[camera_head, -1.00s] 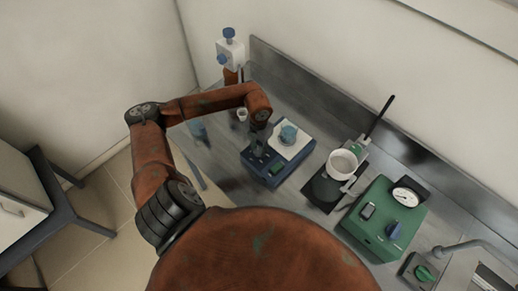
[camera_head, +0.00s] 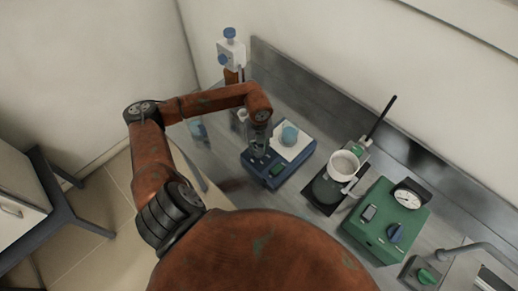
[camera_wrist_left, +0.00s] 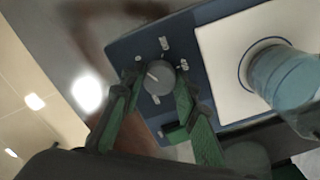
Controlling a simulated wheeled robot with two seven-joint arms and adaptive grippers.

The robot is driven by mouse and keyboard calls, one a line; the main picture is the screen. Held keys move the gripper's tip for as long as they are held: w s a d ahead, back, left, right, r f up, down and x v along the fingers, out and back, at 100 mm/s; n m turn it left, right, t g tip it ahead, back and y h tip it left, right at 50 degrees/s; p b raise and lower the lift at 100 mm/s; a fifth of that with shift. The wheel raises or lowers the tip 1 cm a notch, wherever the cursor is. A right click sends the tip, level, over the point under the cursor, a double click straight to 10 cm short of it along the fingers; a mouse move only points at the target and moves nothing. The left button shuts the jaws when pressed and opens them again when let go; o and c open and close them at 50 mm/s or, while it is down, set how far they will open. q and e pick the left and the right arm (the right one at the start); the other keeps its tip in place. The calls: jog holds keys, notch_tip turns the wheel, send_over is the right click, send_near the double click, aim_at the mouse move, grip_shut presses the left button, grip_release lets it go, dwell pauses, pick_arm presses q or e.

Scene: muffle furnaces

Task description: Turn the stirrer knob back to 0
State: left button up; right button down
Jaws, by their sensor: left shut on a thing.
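The stirrer (camera_head: 292,166) is a blue box with a white square top plate on the metal bench. A beaker of blue liquid (camera_head: 289,135) stands on that plate, and it also shows in the left wrist view (camera_wrist_left: 285,75). The round grey stirrer knob (camera_wrist_left: 160,77) has a white pointer line, with white marks around it on the blue panel. My left gripper (camera_wrist_left: 157,90) is shut on the knob, one green-padded finger at each side. In the head view my left gripper (camera_head: 258,148) hides the knob. My right gripper is not in view.
Right of the stirrer are a dark balance-like base with a white crucible (camera_head: 342,165) and a green box (camera_head: 385,225) with a gauge and blue knob. A brown bottle with a blue-knobbed white dispenser (camera_head: 231,52) stands behind. A green switch (camera_wrist_left: 176,133) is near the knob.

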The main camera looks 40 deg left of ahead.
aim_at(259, 151)
pick_arm(q)
jog(key=shift+w+a+r+n, duration=0.1)
jog(key=shift+w+a+n, duration=0.05)
jog(key=shift+n, duration=0.25)
jog(key=o, duration=1.1)
jog(key=shift+o, duration=0.2)
jog(key=shift+r, duration=0.15)
notch_tip(259, 151, up, 12)
jog(key=shift+f, duration=0.2)
